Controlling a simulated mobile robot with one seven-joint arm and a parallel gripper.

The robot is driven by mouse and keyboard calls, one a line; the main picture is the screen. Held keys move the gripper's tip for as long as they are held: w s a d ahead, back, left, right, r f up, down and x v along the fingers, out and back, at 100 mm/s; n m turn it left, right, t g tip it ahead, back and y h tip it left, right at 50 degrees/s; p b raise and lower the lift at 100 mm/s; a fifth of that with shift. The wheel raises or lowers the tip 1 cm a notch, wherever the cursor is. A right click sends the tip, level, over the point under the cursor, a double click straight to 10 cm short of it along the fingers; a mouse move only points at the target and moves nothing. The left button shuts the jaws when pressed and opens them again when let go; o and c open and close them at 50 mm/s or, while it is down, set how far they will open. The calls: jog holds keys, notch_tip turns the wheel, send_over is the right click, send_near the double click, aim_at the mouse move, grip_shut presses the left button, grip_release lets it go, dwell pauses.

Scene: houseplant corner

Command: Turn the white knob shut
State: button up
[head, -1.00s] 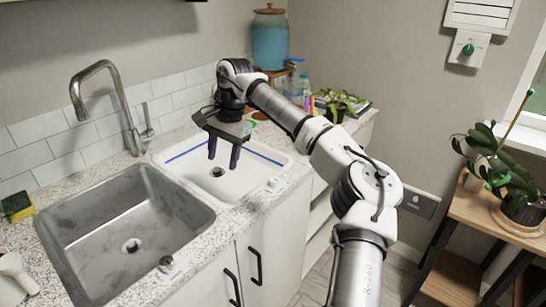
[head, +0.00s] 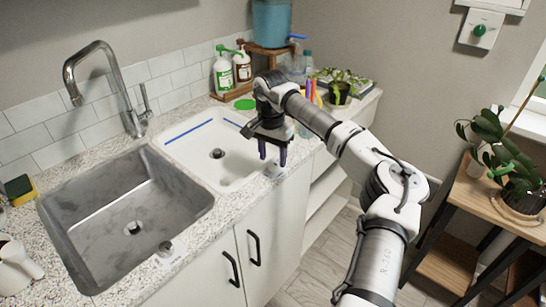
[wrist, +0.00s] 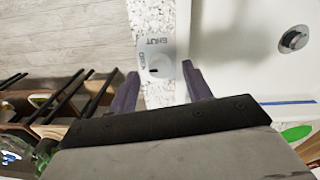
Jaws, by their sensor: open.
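The white knob (wrist: 158,65) sits on a small plate on the speckled counter in the wrist view, with "SHUT" printed above it and "OPEN" to its left. A small dark mark shows on the knob's lower left side. In the head view the knob's plate (head: 275,170) lies at the counter's front edge, right of the white basin, with the knob largely hidden by my fingers. My gripper (head: 272,159) points down above it, open and empty. In the wrist view the fingers of my gripper (wrist: 159,70) lie either side of the knob; contact cannot be told.
A dark knob (head: 165,248) stands in front of the metal sink (head: 70,235), and a green knob (head: 479,30) is on the wall. The white basin (head: 225,170) is beside my gripper. Bottles (head: 222,72) and a small plant (head: 340,85) stand behind.

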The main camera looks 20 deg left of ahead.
jog(key=shift+f, duration=1)
jog(key=c, duration=1)
